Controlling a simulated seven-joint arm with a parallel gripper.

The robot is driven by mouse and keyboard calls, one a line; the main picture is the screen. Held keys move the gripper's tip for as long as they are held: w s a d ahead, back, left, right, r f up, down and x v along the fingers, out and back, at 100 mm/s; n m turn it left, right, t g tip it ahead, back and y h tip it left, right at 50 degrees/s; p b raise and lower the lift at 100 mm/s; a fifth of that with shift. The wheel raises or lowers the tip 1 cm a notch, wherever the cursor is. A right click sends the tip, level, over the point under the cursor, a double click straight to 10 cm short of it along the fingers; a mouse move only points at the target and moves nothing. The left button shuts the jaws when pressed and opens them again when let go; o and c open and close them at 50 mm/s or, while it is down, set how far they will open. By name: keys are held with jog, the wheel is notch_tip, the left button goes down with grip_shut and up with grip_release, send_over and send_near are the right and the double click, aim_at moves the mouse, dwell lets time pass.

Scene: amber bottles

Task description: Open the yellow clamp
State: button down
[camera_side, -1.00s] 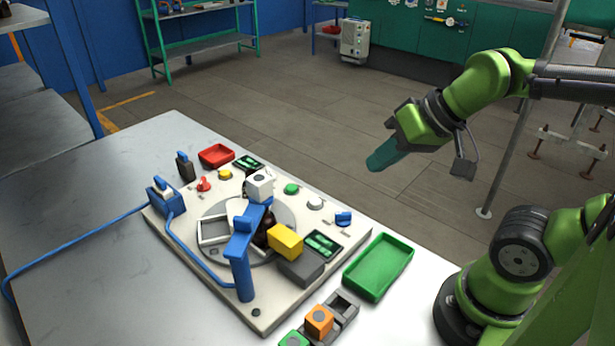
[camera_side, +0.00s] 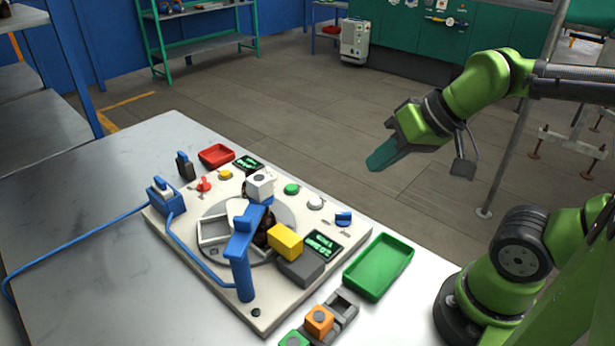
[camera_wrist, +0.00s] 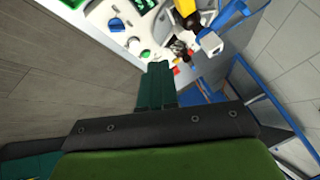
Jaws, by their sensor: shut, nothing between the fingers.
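The yellow clamp (camera_side: 285,242) is a yellow block on a dark grey base, at the front right of the white panel beside the blue post. In the wrist view a yellow part (camera_wrist: 186,7) shows at the top edge, partly cut off. My gripper (camera_side: 375,165) has its teal fingers shut and empty. It hangs in the air to the right of the panel, well apart from the clamp. The fingers (camera_wrist: 158,68) show together in the wrist view.
The white panel (camera_side: 180,238) carries a turntable (camera_side: 283,213), a blue post with an arm (camera_side: 242,270), buttons and displays. A green tray (camera_side: 379,268) and an orange block (camera_side: 319,321) lie near the right edge. A blue cable crosses the table's left side, otherwise bare.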

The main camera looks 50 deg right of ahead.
aim_at(289, 238)
jog(key=c, duration=1.8)
grip_release()
jog(key=shift+o, duration=1.2)
jog(key=shift+a+f, duration=0.15)
jog(key=o, duration=0.7)
jog(key=w+a, duration=0.1)
jog(key=w+a+n+g, duration=0.1)
jog(key=w+a+g, duration=0.1)
jog(key=shift+w+a+f+n, duration=0.2)
jog(key=shift+f+n, duration=0.1)
jog(key=shift+n, duration=0.1)
jog(key=shift+o, duration=0.7)
jog(key=w+a+n+g+h, duration=0.1)
jog(key=w+a+n+g, duration=0.1)
jog(key=w+a+g, duration=0.2)
jog(key=w+a, duration=0.2)
jog(key=shift+w+a, duration=0.2)
jog(key=shift+a, duration=0.2)
jog(key=shift+g+h, duration=0.5)
jog(key=shift+g, duration=0.1)
jog(key=f, duration=1)
jog(key=w+f, duration=0.1)
jog(key=f, duration=0.4)
jog(key=shift+a, duration=0.35)
jog(key=shift+c, duration=0.4)
